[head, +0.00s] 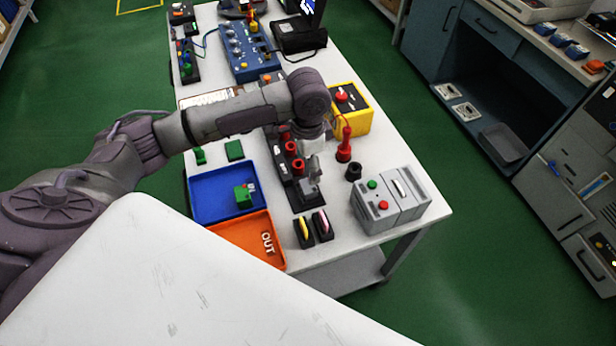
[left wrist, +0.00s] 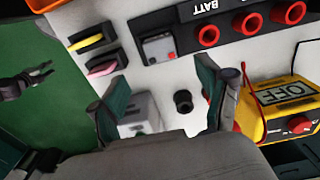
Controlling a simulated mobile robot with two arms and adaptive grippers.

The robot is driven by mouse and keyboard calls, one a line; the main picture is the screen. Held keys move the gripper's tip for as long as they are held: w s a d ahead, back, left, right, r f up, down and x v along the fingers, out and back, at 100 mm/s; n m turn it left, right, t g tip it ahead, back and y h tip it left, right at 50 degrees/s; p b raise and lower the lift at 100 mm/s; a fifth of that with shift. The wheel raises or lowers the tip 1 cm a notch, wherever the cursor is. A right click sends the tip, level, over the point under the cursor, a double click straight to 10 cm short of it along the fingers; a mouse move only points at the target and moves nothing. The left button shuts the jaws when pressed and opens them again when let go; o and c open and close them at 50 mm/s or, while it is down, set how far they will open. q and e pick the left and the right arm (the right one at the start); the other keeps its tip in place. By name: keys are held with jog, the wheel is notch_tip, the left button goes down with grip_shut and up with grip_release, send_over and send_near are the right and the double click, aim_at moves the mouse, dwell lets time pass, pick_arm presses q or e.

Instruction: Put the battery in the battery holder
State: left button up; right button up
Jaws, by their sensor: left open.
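The black rack (head: 283,172) lies along the middle of the table, with red sockets on top. In the left wrist view its panel (left wrist: 181,14) reads BATT. Beside that label sits a grey square piece (left wrist: 158,48) with a red spot, in a black surround. I cannot tell whether it is the battery or the bare holder. My left gripper (head: 312,172) hangs over the near end of the rack and partly hides it. In the left wrist view my left gripper (left wrist: 163,76) has its fingers wide apart with nothing between them.
Right of the rack stand a black cylinder (head: 353,172), a grey box (head: 402,198) and a yellow meter (head: 357,116). Left are a blue tray (head: 205,208) holding a green block (head: 243,196) and an orange tray (head: 235,240). Two small black holders (head: 312,228) stand in front.

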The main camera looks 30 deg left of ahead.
pick_arm(q)
notch_tip(320, 180, up, 4)
jog(key=shift+f, duration=0.1)
dwell(0.6)
